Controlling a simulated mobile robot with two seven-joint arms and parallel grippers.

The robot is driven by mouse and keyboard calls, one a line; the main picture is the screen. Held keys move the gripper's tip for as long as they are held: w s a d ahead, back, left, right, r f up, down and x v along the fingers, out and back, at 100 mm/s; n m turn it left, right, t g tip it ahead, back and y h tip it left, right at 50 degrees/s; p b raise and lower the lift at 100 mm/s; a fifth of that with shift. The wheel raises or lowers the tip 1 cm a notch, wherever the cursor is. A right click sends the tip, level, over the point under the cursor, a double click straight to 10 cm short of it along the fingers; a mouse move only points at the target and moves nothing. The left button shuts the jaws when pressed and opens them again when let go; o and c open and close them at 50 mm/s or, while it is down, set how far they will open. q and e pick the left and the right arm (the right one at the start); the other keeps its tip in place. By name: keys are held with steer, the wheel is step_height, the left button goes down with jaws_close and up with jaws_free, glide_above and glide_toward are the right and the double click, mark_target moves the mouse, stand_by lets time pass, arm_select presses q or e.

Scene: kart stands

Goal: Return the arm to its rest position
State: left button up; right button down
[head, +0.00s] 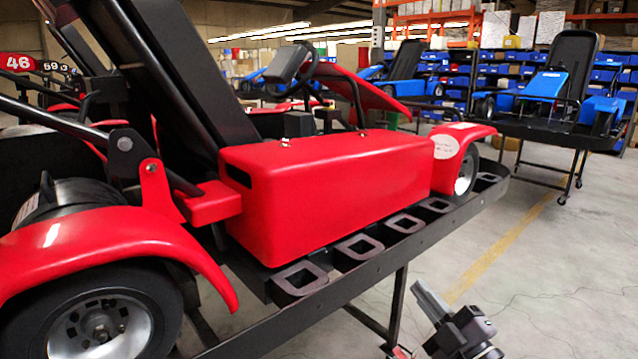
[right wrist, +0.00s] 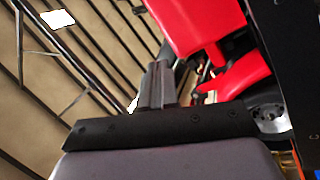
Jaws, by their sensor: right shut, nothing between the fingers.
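My right gripper (head: 420,287) shows at the bottom of the head view, right of centre, over the grey floor. Its grey fingers are together and empty, pointing up and to the left. The fingers (right wrist: 157,72) also show in the right wrist view, closed with nothing between them. In the head view the gripper is to the right of the near stand's leg and apart from the kart. My left gripper is in neither view.
A red kart (head: 330,193) sits on a black metal stand (head: 412,247), filling the left and middle. A blue kart (head: 545,88) is on another stand at the right. Shelves with blue bins (head: 490,62) line the back. The concrete floor (head: 560,290) at the right is clear.

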steer(key=s+d+f+m+g+h+p, duration=0.2)
steer(key=s+f+m+g+h, duration=0.5)
steer(key=s+f+m, duration=0.7)
steer(key=s+f+g, duration=0.1)
steer(key=s+f, duration=1)
steer(key=f, duration=0.1)
steer(key=shift+s+d+f+m+g, duration=0.2)
steer(key=shift+d+f+m+g, duration=0.1)
steer(key=shift+d+f+g, duration=0.1)
